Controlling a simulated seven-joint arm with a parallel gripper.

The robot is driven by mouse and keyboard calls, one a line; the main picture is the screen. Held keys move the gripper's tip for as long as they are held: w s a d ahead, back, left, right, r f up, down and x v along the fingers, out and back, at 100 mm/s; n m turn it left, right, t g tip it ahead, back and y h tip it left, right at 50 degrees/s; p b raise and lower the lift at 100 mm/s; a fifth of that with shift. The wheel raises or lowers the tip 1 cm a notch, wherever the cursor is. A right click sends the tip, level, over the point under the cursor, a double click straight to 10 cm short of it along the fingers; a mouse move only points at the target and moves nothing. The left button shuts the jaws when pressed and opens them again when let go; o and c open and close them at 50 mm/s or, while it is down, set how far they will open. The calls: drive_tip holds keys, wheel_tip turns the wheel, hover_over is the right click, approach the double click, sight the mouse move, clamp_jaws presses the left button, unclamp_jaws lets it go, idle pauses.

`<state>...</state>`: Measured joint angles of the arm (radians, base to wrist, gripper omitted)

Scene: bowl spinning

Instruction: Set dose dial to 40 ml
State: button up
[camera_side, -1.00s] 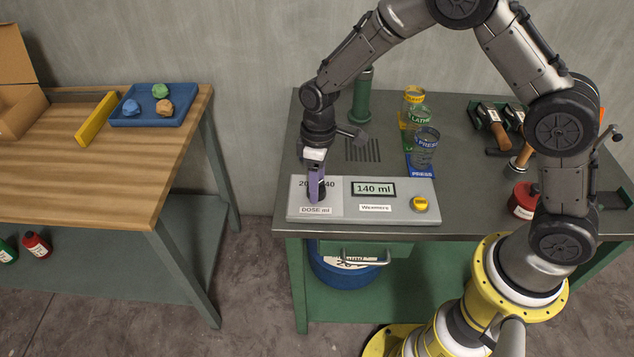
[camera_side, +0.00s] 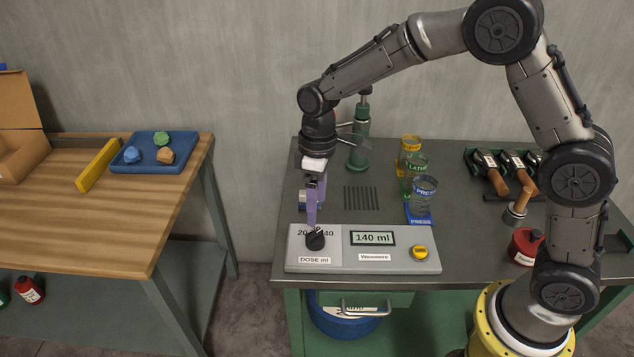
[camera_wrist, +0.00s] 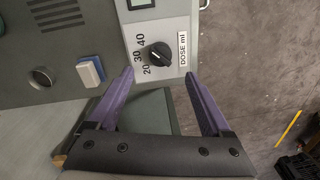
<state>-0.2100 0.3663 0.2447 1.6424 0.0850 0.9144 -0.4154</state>
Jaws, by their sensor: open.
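The black dose dial (camera_side: 315,240) sits on the left of a grey panel (camera_side: 400,262), above a "DOSE ml" label. In the wrist view the dial (camera_wrist: 159,55) has the numbers 20, 30 and 40 beside it. A pale mark shows on the knob, but I cannot tell exactly which number it meets. The panel's display (camera_side: 372,238) reads 140 ml. My gripper (camera_side: 312,222) points down just above the dial, its purple fingers partly covering the numbers in the side view. In the wrist view my gripper (camera_wrist: 159,75) is open and empty, with the dial beyond its fingertips.
A yellow button (camera_side: 419,252) is at the panel's right. Labelled cups (camera_side: 423,190) stand behind the panel, with a green post (camera_side: 359,140) at the back. A blue-and-white block (camera_wrist: 90,71) lies near the panel. A red container (camera_side: 525,246) is at the right.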

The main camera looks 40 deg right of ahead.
drive_tip(key=shift+w+d+r, duration=0.1)
drive_tip(key=shift+d+r, duration=0.05)
drive_tip(key=shift+r, duration=2.35)
drive_tip(key=shift+d, duration=0.1)
drive_tip(key=s+d+r+m+t, duration=0.1)
drive_tip(key=s+d+r+t, duration=0.15)
drive_tip(key=s+r, duration=0.35)
drive_tip(key=s+d+r+m+t, duration=0.1)
drive_tip(key=s+d+r, duration=0.25)
drive_tip(key=r, duration=0.45)
drive_tip(key=s+d+f+m+t, duration=0.1)
drive_tip(key=s+d+f+m, duration=0.1)
drive_tip(key=s, duration=0.6)
drive_tip(key=s+d+f+m+t, duration=0.1)
drive_tip(key=s+d+f+m, duration=0.1)
drive_tip(key=s, duration=0.6)
drive_tip(key=shift+s+f+m+h, duration=0.2)
drive_tip(key=shift+f+m+h, duration=0.05)
drive_tip(key=shift+m+h, duration=0.05)
drive_tip(key=shift+t, duration=0.25)
